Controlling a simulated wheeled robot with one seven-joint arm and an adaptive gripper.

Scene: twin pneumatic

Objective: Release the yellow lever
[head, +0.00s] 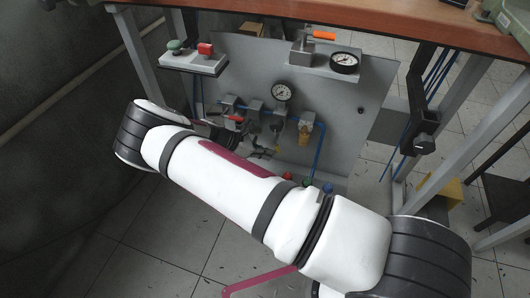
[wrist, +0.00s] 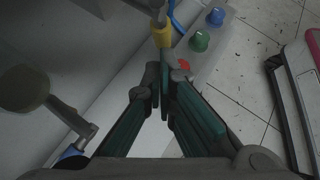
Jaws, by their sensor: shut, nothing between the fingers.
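A yellow piece (wrist: 162,36), which looks like the yellow lever, is at the top middle of the wrist view. It is just beyond my fingertips; I cannot tell whether they touch it. My gripper (wrist: 161,72) is shut, with its green-padded fingers together and nothing between them. In the head view my gripper (head: 264,152) is in front of the lower part of the grey panel (head: 345,130), partly hidden behind my arm.
Red (wrist: 183,64), green (wrist: 200,40) and blue (wrist: 215,16) buttons sit close to my fingertips on the right. A wooden tabletop (head: 420,18) overhangs above.

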